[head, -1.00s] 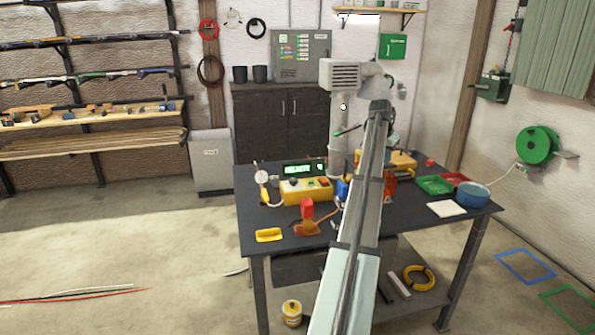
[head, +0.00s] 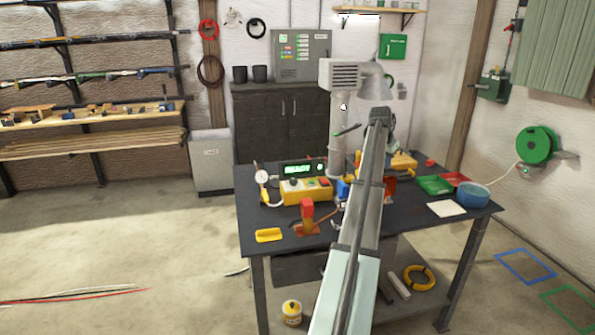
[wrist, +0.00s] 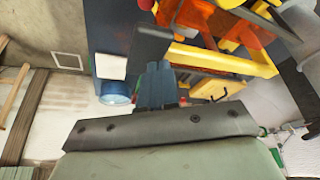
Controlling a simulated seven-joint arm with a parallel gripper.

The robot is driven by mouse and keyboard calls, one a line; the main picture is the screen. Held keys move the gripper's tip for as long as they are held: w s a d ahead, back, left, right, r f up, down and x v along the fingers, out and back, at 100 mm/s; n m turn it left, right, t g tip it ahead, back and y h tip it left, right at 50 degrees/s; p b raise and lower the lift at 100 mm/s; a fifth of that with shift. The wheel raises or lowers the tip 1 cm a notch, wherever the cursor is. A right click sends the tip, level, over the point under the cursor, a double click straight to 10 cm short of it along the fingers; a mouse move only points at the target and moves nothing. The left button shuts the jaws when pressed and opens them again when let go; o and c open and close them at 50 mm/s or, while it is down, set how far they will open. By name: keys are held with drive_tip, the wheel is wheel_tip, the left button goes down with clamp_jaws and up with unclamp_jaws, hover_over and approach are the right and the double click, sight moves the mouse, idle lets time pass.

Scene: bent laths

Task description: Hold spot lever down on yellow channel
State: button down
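In the wrist view a long yellow bar (wrist: 225,59), which looks like the yellow channel, runs beside orange parts (wrist: 205,17). A small red knob (wrist: 146,4) shows at the top edge. I cannot tell for sure which part is the spot lever. My gripper (wrist: 155,85) points toward the bench in the wrist view, left of the yellow bar. A dark slab lies just beyond its fingers, and contact is unclear. Part of a yellow unit (head: 403,160) shows right of my arm.
On the dark bench (head: 275,228) stand a yellow control box (head: 306,191) with a lit green display, a red-orange clamp (head: 306,215), a yellow tray (head: 269,235), green (head: 435,185) and red bins, a blue pot (head: 473,194) and white paper (head: 446,208). A grey duct (head: 338,130) rises behind.

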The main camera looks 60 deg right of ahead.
drive_tip(key=shift+s+a+f, duration=0.15)
drive_tip(key=shift+a+f, duration=0.05)
drive_tip(key=shift+f, duration=0.3)
drive_tip(key=shift+s+a+f, duration=0.1)
drive_tip(key=shift+a+f, duration=0.1)
drive_tip(key=shift+f, duration=0.25)
idle(2.0)
drive_tip(key=shift+w+d+r, duration=0.15)
drive_tip(key=shift+d+r, duration=0.05)
drive_tip(key=shift+r, duration=0.55)
drive_tip(key=shift+w+d+r, duration=0.15)
drive_tip(key=shift+d+r, duration=0.1)
drive_tip(key=shift+r, duration=0.55)
drive_tip(key=shift+w+d+r, duration=0.15)
drive_tip(key=shift+d+r, duration=0.05)
drive_tip(key=shift+r, duration=0.55)
wheel_tip(320, 180, up, 7)
drive_tip(key=w+d, duration=0.1)
drive_tip(key=shift+w+d, duration=0.15)
drive_tip(key=shift+w, duration=0.05)
